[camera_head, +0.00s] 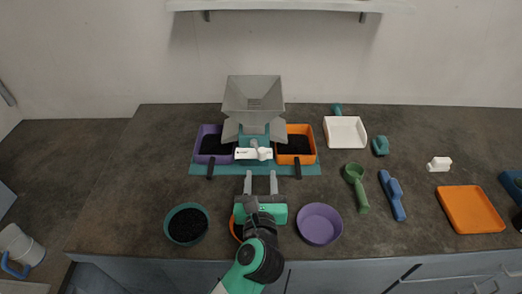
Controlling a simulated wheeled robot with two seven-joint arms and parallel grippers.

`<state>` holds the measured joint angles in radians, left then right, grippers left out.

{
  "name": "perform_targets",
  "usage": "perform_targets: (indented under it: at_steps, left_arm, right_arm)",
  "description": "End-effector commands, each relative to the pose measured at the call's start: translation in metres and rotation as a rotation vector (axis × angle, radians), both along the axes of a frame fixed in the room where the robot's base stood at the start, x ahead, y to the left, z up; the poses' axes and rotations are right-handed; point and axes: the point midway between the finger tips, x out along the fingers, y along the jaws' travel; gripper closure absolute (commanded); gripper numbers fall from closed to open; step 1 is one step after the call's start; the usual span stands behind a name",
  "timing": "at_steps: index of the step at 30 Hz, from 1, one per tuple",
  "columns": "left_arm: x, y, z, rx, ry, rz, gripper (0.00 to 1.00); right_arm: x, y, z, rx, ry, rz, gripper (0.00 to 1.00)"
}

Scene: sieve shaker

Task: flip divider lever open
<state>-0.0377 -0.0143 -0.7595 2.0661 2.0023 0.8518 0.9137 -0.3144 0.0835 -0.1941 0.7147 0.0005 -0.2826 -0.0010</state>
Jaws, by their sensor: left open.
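The sieve shaker has a grey metal hopper (253,95) above a teal base mat (225,169). A white lever-like part (253,154) with small dark marks sits at the front centre, between a purple bin (201,157) and an orange bin (310,158) that both hold black grains. I take it for the divider lever; its exact position is hard to tell. My left gripper (260,178) is open and empty, its two fingers pointing at the white part from the front, apparently just short of it. My right gripper is not in view.
A teal bowl of black grains (205,211) and a purple bowl (319,224) flank my arm; an orange round thing is partly hidden under it. A white dustpan (345,132), green scoop (355,173), blue tool (393,195) and orange tray (470,209) lie right. Free counter lies left.

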Motion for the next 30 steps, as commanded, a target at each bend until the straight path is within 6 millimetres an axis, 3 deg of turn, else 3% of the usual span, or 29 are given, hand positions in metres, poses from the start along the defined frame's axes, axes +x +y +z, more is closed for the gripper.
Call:
perform_targets:
  at_steps: [6, 12, 18, 26, 30]
  left_arm:
    - [0.044, 0.000, 0.003, 0.004, -0.003, 0.001, 0.59]
    - [0.073, 0.000, 0.001, 0.003, -0.002, 0.001, 0.59]
    - [0.085, 0.000, 0.000, 0.003, 0.000, 0.000, 0.59]
    - [0.086, 0.000, 0.000, 0.002, -0.001, 0.000, 0.59]
    - [0.086, 0.000, 0.000, 0.002, -0.001, 0.000, 0.82]
  right_arm:
    - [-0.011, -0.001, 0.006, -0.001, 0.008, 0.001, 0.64]
    - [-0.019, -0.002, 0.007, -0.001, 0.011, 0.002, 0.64]
    - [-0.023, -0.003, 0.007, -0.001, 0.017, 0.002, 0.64]
    - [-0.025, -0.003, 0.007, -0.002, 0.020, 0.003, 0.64]
    - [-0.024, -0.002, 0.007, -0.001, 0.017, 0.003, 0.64]
